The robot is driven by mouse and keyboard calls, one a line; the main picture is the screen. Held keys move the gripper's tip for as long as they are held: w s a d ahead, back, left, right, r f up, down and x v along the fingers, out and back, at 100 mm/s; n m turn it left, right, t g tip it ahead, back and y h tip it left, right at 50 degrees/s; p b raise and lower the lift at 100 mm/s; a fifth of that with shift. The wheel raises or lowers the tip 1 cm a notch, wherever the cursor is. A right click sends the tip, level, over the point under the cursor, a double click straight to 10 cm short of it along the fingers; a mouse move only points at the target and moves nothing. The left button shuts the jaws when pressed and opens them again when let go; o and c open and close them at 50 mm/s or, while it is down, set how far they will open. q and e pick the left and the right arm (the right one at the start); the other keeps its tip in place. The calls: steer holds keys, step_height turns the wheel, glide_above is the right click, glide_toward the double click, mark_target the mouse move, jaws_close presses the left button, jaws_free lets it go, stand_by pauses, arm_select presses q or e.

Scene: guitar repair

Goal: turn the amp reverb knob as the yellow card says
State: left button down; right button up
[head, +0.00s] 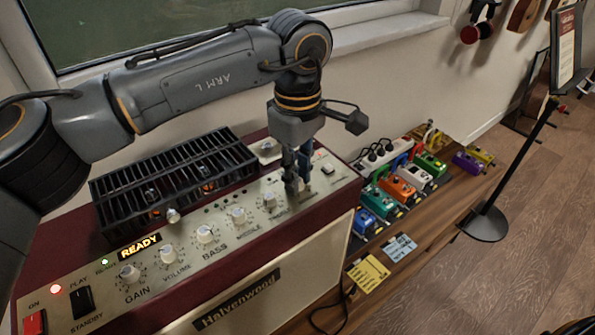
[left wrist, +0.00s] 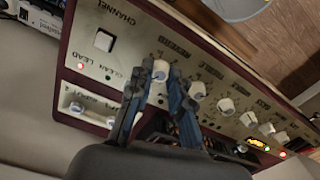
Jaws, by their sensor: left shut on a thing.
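The cream amp panel (head: 225,240) carries a row of white knobs. My left gripper (head: 297,190) points down at the right part of this row, and its fingers hide the knob there in the head view. In the left wrist view, the reverb knob (left wrist: 160,70) sits between the two blue-grey fingertips of my left gripper (left wrist: 161,72), beside the printed word REVERB. The fingers are shut on it. The yellow card (head: 368,273) lies on the wooden bench in front of the pedals; its writing is too small to read. My right gripper is not in view.
Other knobs stand close by, such as the gain knob (head: 129,273) and the middle knob (head: 238,215). A black cage (head: 172,180) rises behind the panel. A blue card (head: 400,247) and several colored pedals (head: 397,190) are on the wooden bench to the right.

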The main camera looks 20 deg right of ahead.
arm_select(q)
steer(key=m, duration=0.5)
steer(key=shift+m, duration=0.3)
steer(key=m, duration=0.5)
steer(key=shift+m+p, duration=0.3)
steer(key=shift+m, duration=0.1)
steer(key=c, duration=1.2)
jaws_free()
step_height(320, 180, up, 12)
steer(key=shift+r, duration=0.1)
